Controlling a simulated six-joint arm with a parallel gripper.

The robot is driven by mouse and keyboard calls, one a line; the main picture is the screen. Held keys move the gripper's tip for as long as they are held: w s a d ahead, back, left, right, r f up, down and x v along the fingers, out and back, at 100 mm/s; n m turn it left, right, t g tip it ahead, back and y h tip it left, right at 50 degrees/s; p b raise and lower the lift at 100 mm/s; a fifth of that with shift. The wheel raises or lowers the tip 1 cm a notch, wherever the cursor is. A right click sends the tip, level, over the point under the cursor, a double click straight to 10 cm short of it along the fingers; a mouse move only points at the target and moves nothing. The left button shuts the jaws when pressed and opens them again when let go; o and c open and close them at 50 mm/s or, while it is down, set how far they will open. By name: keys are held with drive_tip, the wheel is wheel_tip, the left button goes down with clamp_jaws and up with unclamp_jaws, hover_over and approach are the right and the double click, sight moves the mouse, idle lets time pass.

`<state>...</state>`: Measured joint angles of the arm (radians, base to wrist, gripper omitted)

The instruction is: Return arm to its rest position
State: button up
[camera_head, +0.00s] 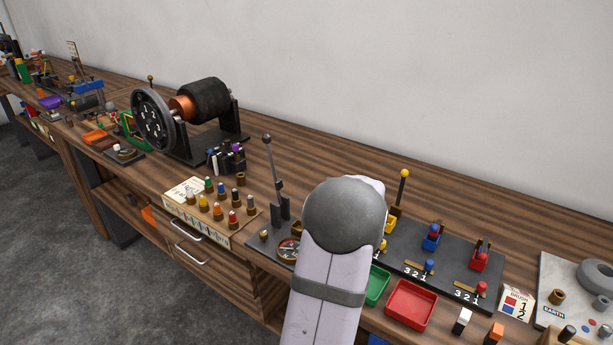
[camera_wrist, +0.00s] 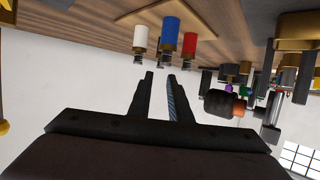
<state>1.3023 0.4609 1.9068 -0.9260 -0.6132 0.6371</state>
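My gripper (camera_wrist: 160,76) shows in the wrist view. Its two dark fingers stand apart with a clear gap and nothing between them. Behind the gap is only pale wall. In the camera_head view my arm's grey and white link rises from the bottom centre over the bench (camera_head: 330,160), and the gripper itself cannot be seen there. The wrist view looks tilted over, with the wooden bench along its top edge. White, blue and red capped pegs (camera_wrist: 172,35) hang into that view beyond the fingertips, apart from them.
A dynamo (camera_head: 203,100) with a black drum stands at the back left. A board of coloured pegs (camera_head: 210,210) is left of my arm, beside an upright lever (camera_head: 276,180). Green (camera_head: 377,284) and red (camera_head: 411,304) trays and a dark switch panel (camera_head: 450,262) lie to the right.

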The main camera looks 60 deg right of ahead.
drive_tip(key=w+a+r+n+t+p, duration=0.1)
drive_tip(key=w+a+r, duration=0.35)
drive_tip(key=r, duration=0.35)
drive_tip(key=w+a+r+n+t+h+p, duration=0.1)
drive_tip(key=w+a+r+n, duration=0.15)
drive_tip(key=w+r, duration=0.4)
drive_tip(key=w+a+r+t+p, duration=0.1)
drive_tip(key=w+a+r, duration=0.3)
drive_tip(key=r, duration=0.5)
drive_tip(key=a+f+n+g+y+p, duration=0.1)
drive_tip(key=a+f+g+y, duration=0.15)
drive_tip(key=a+f, duration=0.7)
drive_tip(key=a+f+n+g+y+p, duration=0.15)
drive_tip(key=a+f+y, duration=0.4)
drive_tip(key=a, duration=0.75)
drive_tip(key=s+a+f+n+g+y+p, duration=0.1)
drive_tip(key=s+a+f+g, duration=0.3)
drive_tip(key=s+a, duration=0.6)
drive_tip(key=s+a+f+n+g+y+p, duration=0.1)
drive_tip(key=s+a+f+g, duration=0.3)
drive_tip(key=s+a+f, duration=0.4)
drive_tip(key=s+a+n+p, duration=0.1)
drive_tip(key=s+a, duration=0.1)
drive_tip(key=a, duration=0.2)
drive_tip(key=shift+s+f+g+y, duration=0.15)
drive_tip(key=shift+f+g+y, duration=0.15)
drive_tip(key=shift+g+y, duration=0.1)
